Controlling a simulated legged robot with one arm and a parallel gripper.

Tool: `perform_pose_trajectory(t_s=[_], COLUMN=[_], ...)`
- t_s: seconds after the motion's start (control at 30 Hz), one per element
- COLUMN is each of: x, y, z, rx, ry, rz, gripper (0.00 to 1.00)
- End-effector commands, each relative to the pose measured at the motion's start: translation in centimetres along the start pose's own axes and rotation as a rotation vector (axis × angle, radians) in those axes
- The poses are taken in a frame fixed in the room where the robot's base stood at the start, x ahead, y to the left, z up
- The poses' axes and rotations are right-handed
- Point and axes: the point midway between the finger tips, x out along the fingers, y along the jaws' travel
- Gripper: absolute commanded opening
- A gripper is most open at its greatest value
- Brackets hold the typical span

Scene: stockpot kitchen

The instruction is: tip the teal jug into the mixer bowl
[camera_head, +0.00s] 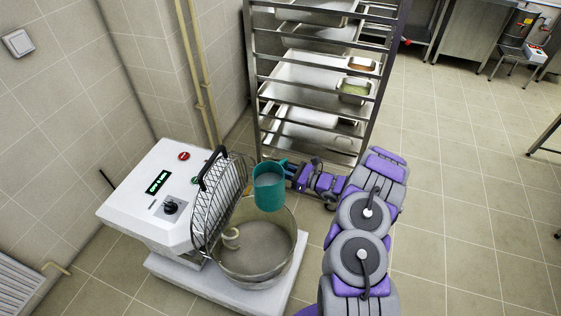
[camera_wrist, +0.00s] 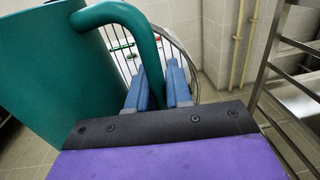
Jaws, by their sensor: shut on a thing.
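The teal jug (camera_head: 269,194) is held above the back right rim of the mixer bowl (camera_head: 291,246), close to upright in the head view. Pale contents show at its mouth. My gripper (camera_head: 289,172) is to the right of the jug and shut on its handle. In the wrist view the jug's teal wall (camera_wrist: 50,85) fills the left side, and the blue fingers of my gripper (camera_wrist: 163,88) close around the handle (camera_wrist: 148,45). The metal bowl holds a pale grey-brown mass and a hook-like mixing tool (camera_head: 231,238).
The wire guard (camera_head: 217,205) stands raised at the bowl's left side, near the jug. The white mixer housing (camera_head: 150,190) is left of it. A steel tray rack (camera_head: 372,100) stands close behind my gripper. Open tiled floor (camera_head: 460,220) lies to the right.

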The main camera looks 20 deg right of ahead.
Motion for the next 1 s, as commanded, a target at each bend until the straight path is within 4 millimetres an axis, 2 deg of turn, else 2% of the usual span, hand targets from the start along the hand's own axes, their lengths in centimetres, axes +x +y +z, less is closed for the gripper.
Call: perform_pose_trajectory(t_s=[0.03, 0.3, 0.6, 0.8, 1.0], x=[-0.1, -0.3, -0.1, 0.0, 0.0], y=[-0.2, -0.9, -0.2, 0.5, 0.6], z=[-1.1, -6.6, -12.2, -14.5, -15.3], rx=[0.004, 0.002, 0.003, 0.002, 0.001], ry=[-0.001, -0.002, -0.005, -0.004, -0.005], rz=[-0.002, -0.002, 0.012, 0.02, 0.022], gripper=[0.0, 0.0, 0.0, 0.0, 0.0])
